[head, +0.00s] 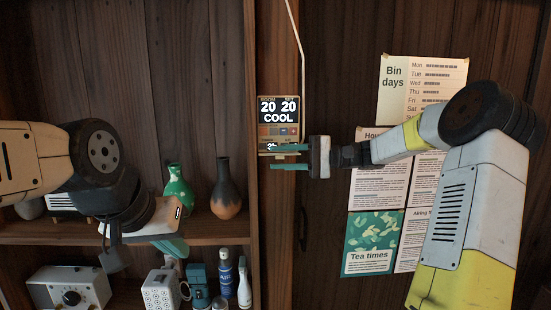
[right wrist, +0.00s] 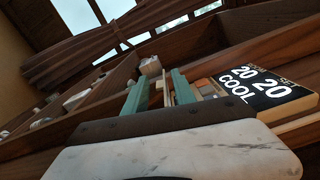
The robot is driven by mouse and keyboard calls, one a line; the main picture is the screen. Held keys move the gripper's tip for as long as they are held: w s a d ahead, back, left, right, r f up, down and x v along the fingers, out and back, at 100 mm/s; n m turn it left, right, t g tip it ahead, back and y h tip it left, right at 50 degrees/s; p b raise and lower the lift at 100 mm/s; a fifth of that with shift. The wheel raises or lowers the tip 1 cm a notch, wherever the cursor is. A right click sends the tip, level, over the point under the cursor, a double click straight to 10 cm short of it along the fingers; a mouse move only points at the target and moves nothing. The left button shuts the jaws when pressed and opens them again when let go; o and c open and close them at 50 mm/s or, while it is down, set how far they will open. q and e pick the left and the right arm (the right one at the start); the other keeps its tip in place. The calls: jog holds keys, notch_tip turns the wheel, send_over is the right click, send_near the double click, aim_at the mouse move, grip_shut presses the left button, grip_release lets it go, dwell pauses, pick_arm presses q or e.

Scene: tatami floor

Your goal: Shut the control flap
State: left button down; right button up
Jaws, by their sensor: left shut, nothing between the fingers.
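The control unit (head: 278,112) hangs on the wooden post, with a dark display reading 20, 20 and COOL. Coloured buttons (head: 279,132) show uncovered below the display. A thin tan edge at the unit's bottom looks like the lowered flap, partly hidden by my fingers. My right gripper (head: 290,158) is open, its teal fingers one above the other in front of the unit's lower edge. In the right wrist view the display (right wrist: 265,88) is right of the fingers (right wrist: 157,93); contact is unclear. My left gripper (head: 178,248) is shut and empty, low at the shelf.
Shelves at left hold a green vase (head: 178,188), a dark vase (head: 226,190), a radio (head: 68,290) and several small bottles and items. Posters (head: 374,243) hang behind my right arm. A pale cable (head: 299,40) runs up from the unit.

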jog(key=shift+a, duration=0.25)
jog(key=shift+c, duration=0.2)
grip_shut()
jog(key=shift+m, duration=0.4)
jog(key=m, duration=0.1)
jog(key=r+m, duration=0.1)
jog(key=shift+m, duration=0.3)
jog(key=shift+w+r+m, duration=0.15)
jog(key=shift+r+m, duration=0.1)
jog(key=shift+m, duration=0.7)
jog(key=shift+w+r+m, duration=0.15)
jog(key=shift+r+m, duration=0.1)
jog(key=shift+m, duration=0.7)
